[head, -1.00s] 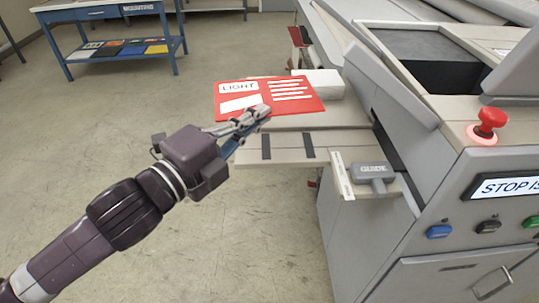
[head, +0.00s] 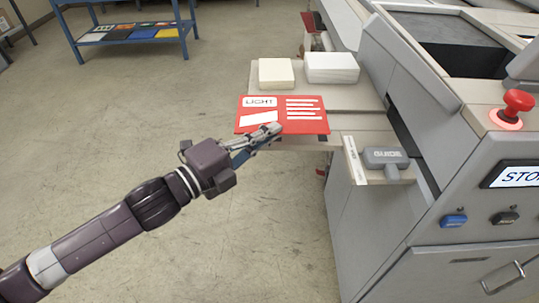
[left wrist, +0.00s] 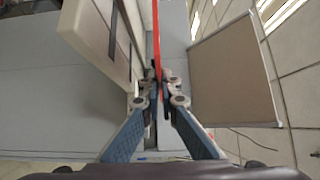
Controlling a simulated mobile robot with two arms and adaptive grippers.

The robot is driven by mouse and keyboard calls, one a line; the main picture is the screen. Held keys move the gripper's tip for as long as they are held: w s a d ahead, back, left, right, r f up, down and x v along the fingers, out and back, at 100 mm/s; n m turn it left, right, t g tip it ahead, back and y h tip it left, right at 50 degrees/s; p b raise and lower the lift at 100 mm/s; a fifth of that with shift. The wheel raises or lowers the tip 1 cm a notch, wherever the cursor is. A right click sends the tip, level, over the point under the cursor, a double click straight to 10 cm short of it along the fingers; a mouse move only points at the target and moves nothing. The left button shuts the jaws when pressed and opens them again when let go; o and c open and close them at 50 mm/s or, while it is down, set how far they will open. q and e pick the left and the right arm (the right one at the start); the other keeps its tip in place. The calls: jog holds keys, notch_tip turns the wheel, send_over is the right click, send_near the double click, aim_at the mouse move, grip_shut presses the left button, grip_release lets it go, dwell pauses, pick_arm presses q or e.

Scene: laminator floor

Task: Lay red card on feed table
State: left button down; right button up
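The red card (head: 282,115), with a white "LIGHT" label and white lines, is over the front part of the beige feed table (head: 352,100) beside the machine. My left gripper (head: 268,133) is shut on its near edge. In the left wrist view the card (left wrist: 157,35) shows as a thin red edge between the fingertips (left wrist: 158,88), beside a pale board with dark strips (left wrist: 100,30). I cannot tell whether the card touches the table. My right gripper is not in view.
A cream block (head: 276,73) and a white block (head: 331,67) sit on the table behind the card. A grey GUIDE handle (head: 387,160) stands at the front right. The machine with its red stop button (head: 514,105) is to the right. Open floor lies left.

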pick_arm(q)
notch_tip(320, 180, down, 6)
jog(key=shift+f, duration=0.15)
dwell(0.3)
jog(key=shift+f+b, duration=0.2)
jog(key=shift+b, duration=0.1)
jog(key=c, duration=2.2)
grip_release()
jog(key=shift+o, duration=0.2)
